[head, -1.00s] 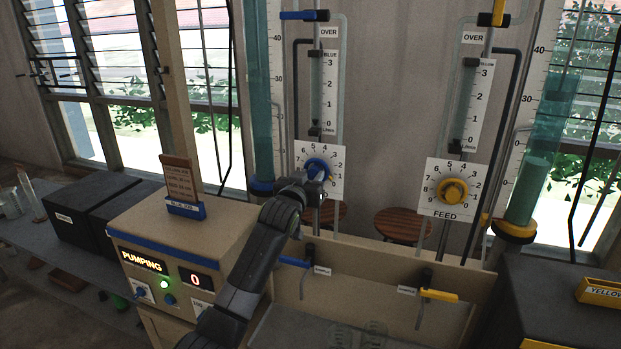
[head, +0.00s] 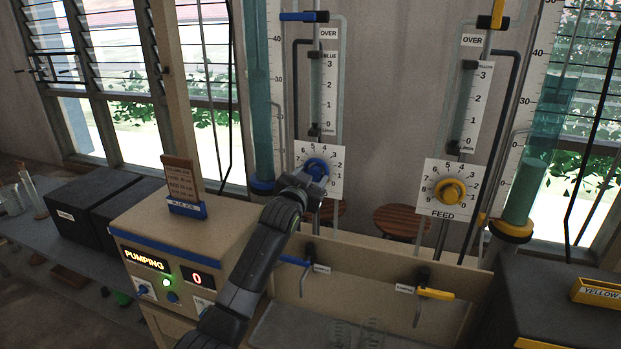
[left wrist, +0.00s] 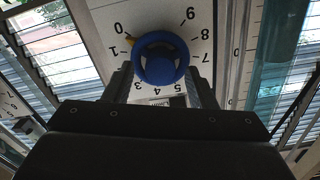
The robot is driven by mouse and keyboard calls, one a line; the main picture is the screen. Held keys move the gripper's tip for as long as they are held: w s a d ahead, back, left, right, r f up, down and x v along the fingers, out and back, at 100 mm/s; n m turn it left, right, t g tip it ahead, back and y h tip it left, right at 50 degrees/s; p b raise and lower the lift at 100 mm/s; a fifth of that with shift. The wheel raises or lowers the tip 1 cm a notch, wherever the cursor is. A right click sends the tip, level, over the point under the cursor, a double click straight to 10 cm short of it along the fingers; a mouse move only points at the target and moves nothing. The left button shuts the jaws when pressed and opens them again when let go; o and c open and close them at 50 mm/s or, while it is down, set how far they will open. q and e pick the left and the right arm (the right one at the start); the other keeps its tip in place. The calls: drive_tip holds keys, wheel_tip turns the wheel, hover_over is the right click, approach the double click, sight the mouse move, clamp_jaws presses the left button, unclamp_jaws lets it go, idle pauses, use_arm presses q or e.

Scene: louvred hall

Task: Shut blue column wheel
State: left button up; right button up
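The blue wheel (head: 317,166) sits on a white numbered dial plate below the blue column's gauge. My left gripper (head: 316,183) is right at it and hides its lower part in the head view. In the left wrist view the blue wheel (left wrist: 162,60) shows between my two dark fingers (left wrist: 161,84). They are apart, one on each side of its near edge; I cannot tell if they touch it. The dial appears upside down there, and the wheel's yellow mark points near 0, slightly towards 1. My right gripper is out of view.
A yellow feed wheel (head: 450,192) is on a similar plate to the right. The control box (head: 165,240) reads PUMPING and 0, with a green light. A blue-handled tap (head: 294,261) and a yellow-handled tap (head: 435,293) are below. Black boxes (head: 90,205) stand left.

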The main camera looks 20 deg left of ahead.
use_arm(q)
drive_tip(key=shift+s, duration=0.1)
drive_tip(key=s+b, duration=0.2)
drive_tip(key=s, duration=1.5)
drive_tip(key=shift+a+b, duration=0.3)
drive_tip(key=shift+s, duration=0.1)
